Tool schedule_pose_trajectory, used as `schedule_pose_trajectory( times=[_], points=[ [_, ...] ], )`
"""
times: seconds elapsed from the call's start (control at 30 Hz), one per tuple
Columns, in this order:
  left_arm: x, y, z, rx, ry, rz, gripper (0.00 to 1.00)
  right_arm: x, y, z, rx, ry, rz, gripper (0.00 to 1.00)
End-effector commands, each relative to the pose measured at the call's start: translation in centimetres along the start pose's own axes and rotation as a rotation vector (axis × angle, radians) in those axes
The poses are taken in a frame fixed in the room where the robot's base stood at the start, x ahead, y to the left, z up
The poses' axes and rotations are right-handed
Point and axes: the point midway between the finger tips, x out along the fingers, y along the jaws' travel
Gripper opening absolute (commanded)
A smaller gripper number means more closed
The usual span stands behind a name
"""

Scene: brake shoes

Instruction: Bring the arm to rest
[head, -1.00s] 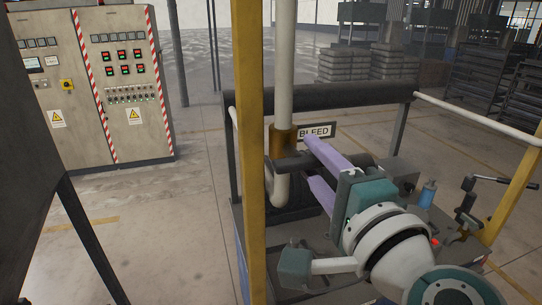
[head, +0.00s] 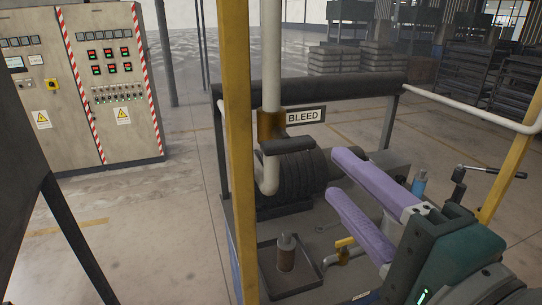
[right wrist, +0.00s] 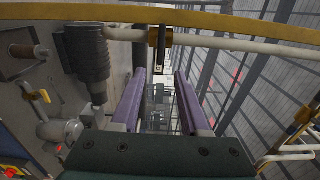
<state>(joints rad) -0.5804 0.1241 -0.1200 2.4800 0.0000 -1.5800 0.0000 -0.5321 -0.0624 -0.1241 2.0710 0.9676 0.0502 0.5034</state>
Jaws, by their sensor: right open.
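My right gripper (head: 339,173) is in the head view at the lower right, with two long purple fingers pointing left and up. Its fingers are apart and nothing is between them. It is to the right of the dark handle (head: 288,146) on the white pipe, with a gap between. In the right wrist view, the open fingers (right wrist: 160,72) also show empty, with the pipe and handle region ahead of them. My left gripper is in neither current view.
A BLEED sign (head: 304,116) hangs beside the white pipe (head: 271,60). A yellow post (head: 237,150) stands left of it. A blue bottle (head: 419,184) and a vise-like crank (head: 465,185) are close to my right gripper.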

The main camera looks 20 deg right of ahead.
Motion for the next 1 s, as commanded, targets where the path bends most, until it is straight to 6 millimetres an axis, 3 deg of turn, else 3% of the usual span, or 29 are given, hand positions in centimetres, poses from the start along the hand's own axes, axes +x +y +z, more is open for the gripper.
schedule_pose_trajectory(
  times=[0.13, 0.23, 0.37, 0.47, 0.57, 0.7, 0.83, 1.0],
  points=[
    [-0.2, 0.1, -0.1, -0.005, 0.001, 0.004, 0.50, 0.0, -0.2, 0.2, -0.013, -0.012, 0.003, 0.45],
    [-1.2, 0.1, -0.4, -0.007, 0.001, 0.006, 0.50, -0.1, -1.2, 1.8, -0.105, -0.096, 0.025, 0.45],
    [-3.8, 0.1, -1.3, -0.009, 0.001, 0.007, 0.50, -1.5, -2.3, 5.4, -0.405, -0.336, 0.116, 0.45],
    [-6.1, 0.0, -2.0, -0.009, 0.001, 0.007, 0.50, -4.0, -1.6, 7.0, -0.718, -0.557, 0.247, 0.45],
    [-8.1, -0.1, -2.6, -0.009, 0.002, 0.007, 0.50, -7.3, -0.3, 6.0, -1.009, -0.746, 0.416, 0.45],
    [-10.1, -0.2, -3.3, -0.008, 0.002, 0.006, 0.50, -11.8, 0.5, 2.0, -1.295, -0.931, 0.670, 0.45],
    [-10.9, -0.3, -3.6, -0.005, 0.002, 0.004, 0.50, -14.8, 0.2, -1.1, -1.422, -1.021, 0.845, 0.45],
    [-11.1, -0.4, -3.6, -0.002, 0.001, 0.001, 0.50, -16.0, 0.1, -2.3, -1.462, -1.054, 0.919, 0.45]
  ],
)
